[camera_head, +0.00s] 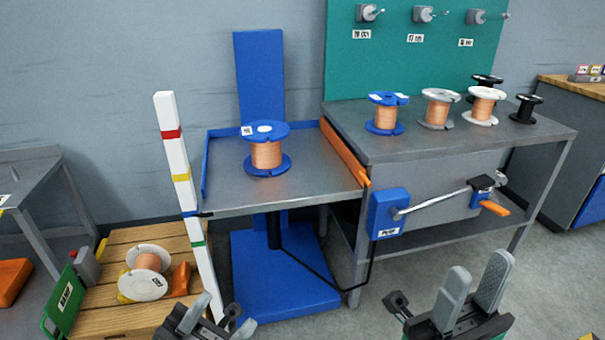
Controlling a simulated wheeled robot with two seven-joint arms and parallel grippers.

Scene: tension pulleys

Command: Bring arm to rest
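My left gripper (224,311) is low in the head view, beside the foot of the striped white post. Its two grey fingers stand apart with nothing between them. My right gripper (478,268) is at the bottom right, fingers pointing up and spread apart, empty. It is in front of and below the lever arm (440,202), touching nothing. That metal arm runs from a blue box (387,214) on the bench front, rising slightly rightward to a black and blue end with an orange handle (495,208). The lower parts of both my arms are out of view.
A blue lift table (330,187) carries a blue copper-wire spool (266,150). Several spools stand on the grey bench (400,150). The striped post (178,150) rises by a wooden pallet (125,240) with another spool (146,270). The floor at right is clear.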

